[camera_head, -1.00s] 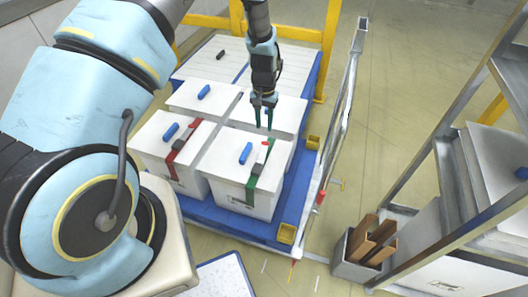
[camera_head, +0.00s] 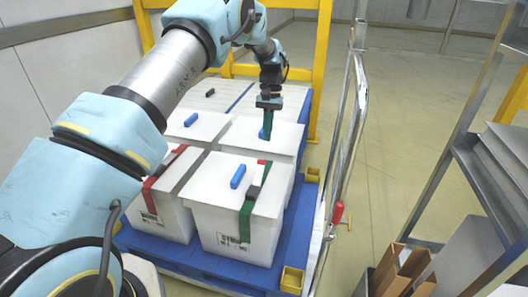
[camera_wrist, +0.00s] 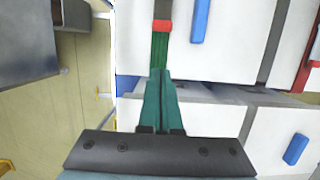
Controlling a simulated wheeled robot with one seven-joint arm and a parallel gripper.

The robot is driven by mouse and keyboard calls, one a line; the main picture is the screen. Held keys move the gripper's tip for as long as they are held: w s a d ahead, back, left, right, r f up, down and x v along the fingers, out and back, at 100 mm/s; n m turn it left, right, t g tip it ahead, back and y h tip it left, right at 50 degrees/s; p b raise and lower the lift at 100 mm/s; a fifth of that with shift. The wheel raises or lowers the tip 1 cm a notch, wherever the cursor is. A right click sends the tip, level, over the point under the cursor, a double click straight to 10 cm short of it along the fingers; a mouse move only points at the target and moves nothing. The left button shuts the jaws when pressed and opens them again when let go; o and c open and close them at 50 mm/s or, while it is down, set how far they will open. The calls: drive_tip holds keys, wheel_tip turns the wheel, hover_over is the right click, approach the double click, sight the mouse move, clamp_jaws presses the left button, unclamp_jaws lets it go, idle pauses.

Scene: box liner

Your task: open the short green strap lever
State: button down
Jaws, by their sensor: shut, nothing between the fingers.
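The green strap (camera_head: 247,212) runs over the lid and down the front of the near right white box (camera_head: 210,185). Its grey lever piece (camera_head: 257,180) lies on the lid, with a red end (camera_head: 262,162) toward the back edge. My gripper (camera_head: 267,137) points down behind that box, with its green fingers together and empty. In the wrist view, the fingertips (camera_wrist: 160,72) overlap the line of the green strap (camera_wrist: 158,50), below the red end (camera_wrist: 162,27) and grey piece (camera_wrist: 163,8). Contact cannot be told.
A blue handle (camera_head: 238,176) lies beside the strap on the lid. A red-strapped box (camera_head: 160,213) stands to the left, and other white boxes behind. All sit on a blue pallet (camera_head: 190,268). A metal rail (camera_head: 343,150) and shelf rack (camera_head: 480,160) stand right.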

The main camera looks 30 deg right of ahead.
sight(259, 172)
drive_tip(key=p+x, duration=0.1)
drive_tip(key=x, duration=0.8)
drive_tip(key=shift+s+a+f, duration=0.1)
drive_tip(key=shift+f, duration=0.05)
drive_tip(key=shift+s+a+r+p, duration=0.25)
drive_tip(key=shift+r, duration=0.35)
drive_tip(key=shift+s+a+r+p, duration=0.2)
drive_tip(key=shift+s+r, duration=0.05)
drive_tip(key=shift+r, duration=0.4)
drive_tip(key=shift+s+a+r, duration=0.3)
drive_tip(key=shift+r, duration=0.05)
